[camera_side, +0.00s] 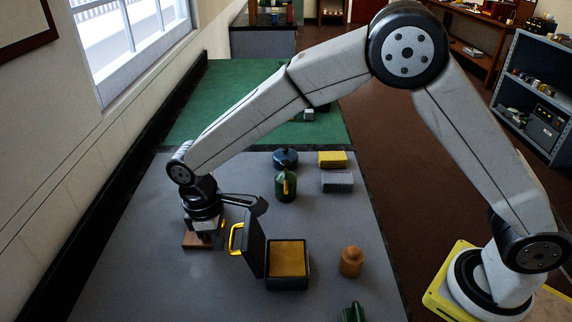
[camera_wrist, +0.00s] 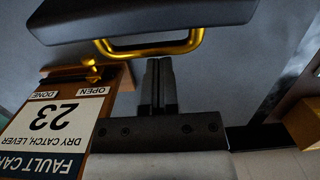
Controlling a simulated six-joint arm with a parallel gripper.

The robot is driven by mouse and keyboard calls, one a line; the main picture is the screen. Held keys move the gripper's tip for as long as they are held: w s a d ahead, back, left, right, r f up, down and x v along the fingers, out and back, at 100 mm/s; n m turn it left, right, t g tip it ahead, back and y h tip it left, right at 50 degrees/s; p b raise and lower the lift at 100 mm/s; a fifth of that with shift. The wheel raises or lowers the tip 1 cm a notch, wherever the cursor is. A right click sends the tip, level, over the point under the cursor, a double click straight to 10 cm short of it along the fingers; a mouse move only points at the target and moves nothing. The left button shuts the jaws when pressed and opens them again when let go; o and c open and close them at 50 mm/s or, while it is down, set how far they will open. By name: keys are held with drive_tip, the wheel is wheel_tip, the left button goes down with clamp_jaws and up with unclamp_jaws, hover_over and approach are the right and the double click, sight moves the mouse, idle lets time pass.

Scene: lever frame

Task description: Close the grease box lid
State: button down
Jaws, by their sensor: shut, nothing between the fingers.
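The grease box (camera_side: 288,283) is a dark box with a yellow-orange inside, standing on the grey bench top. Its dark lid (camera_side: 254,240) stands open, roughly upright, on the box's left side. A yellow handle (camera_side: 235,239) sticks out from the lid towards my gripper. My gripper (camera_side: 208,230) points down just left of the handle, with its fingers shut and empty. In the wrist view the lid (camera_wrist: 140,18) spans the top and the handle (camera_wrist: 150,48) hangs just beyond my fingertips (camera_wrist: 159,62). Whether they touch it I cannot tell.
A brown block (camera_side: 193,241) lies by my gripper. A fault card (camera_wrist: 48,125) stands left in the wrist view. A green can (camera_side: 285,187), blue pot (camera_side: 285,158), yellow block (camera_side: 332,159) and grey block (camera_side: 337,182) stand behind the box. A brown jar (camera_side: 350,262) is to its right.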

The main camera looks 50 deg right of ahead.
sight(247, 230)
drive_tip(key=shift+s+d+r+t+y, duration=0.5)
drive_tip(key=shift+r+y, duration=0.1)
drive_tip(key=shift+r, duration=0.1)
idle(1.0)
drive_tip(key=shift+s+d+r+t+y, duration=0.2)
drive_tip(key=shift+r+t+y, duration=0.1)
drive_tip(key=shift+t+y, duration=0.1)
drive_tip(key=shift+s+d+r+t+y, duration=0.45)
drive_tip(key=shift+s+d+t+y, duration=0.05)
drive_tip(key=shift+d+t+y, duration=0.1)
drive_tip(key=shift+s+d+r, duration=0.1)
drive_tip(key=shift+s+r, duration=0.1)
drive_tip(key=shift+s+d+r, duration=0.4)
drive_tip(key=shift+s+d, duration=0.4)
drive_tip(key=shift+s+d+r, duration=0.1)
drive_tip(key=shift+s+d, duration=0.45)
drive_tip(key=s+d, duration=0.2)
drive_tip(key=s+d+f, duration=0.1)
drive_tip(key=s+d, duration=0.1)
drive_tip(key=shift+s+d+f, duration=0.6)
drive_tip(key=shift+s+d, duration=0.05)
